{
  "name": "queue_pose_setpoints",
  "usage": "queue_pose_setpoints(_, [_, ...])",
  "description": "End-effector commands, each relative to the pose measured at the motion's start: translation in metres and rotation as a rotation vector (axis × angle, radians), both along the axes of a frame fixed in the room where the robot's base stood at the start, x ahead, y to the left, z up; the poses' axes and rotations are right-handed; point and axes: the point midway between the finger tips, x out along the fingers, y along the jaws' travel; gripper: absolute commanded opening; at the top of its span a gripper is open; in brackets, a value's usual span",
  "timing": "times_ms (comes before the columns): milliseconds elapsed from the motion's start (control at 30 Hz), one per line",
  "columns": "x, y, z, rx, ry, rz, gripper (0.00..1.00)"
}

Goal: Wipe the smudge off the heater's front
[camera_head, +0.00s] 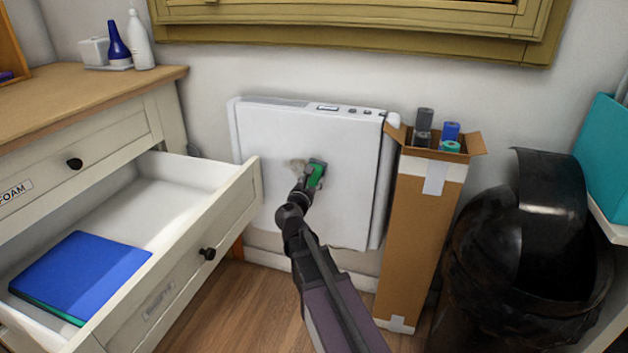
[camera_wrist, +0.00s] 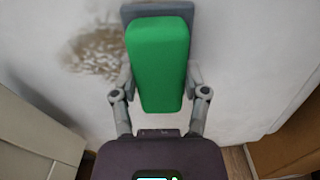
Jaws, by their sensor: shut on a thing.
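The white heater (camera_head: 265,140) is a flat panel on the wall, with controls along its top edge. A brownish smudge (camera_head: 297,166) is on the middle of its front. The smudge also shows in the wrist view (camera_wrist: 100,50), to the left of the gripper. My gripper (camera_head: 313,178) is shut on a green block with a grey pad (camera_wrist: 160,65) at its far end. The pad is at or very near the heater's front, just right of the smudge. I cannot tell whether it touches the panel.
An open drawer (camera_head: 180,235) with a blue folder (camera_head: 85,270) juts out at left. A tall cardboard box (camera_head: 418,240) with rolled items stands close to the heater's right side. A black bin (camera_head: 520,250) is farther right. Wood floor shows below.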

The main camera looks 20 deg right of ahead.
Motion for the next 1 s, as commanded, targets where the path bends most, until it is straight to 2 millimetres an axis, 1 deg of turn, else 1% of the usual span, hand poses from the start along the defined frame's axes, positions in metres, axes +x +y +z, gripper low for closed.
queue_pose_setpoints(167, [-0.004,-0.006,0.000,0.000,0.000,-0.001,0.14])
queue_pose_setpoints(600, [-0.018,-0.029,0.000,0.000,0.000,-0.003,0.14])
queue_pose_setpoints(1000, [-0.019,-0.033,0.000,0.000,0.000,-0.007,0.14])
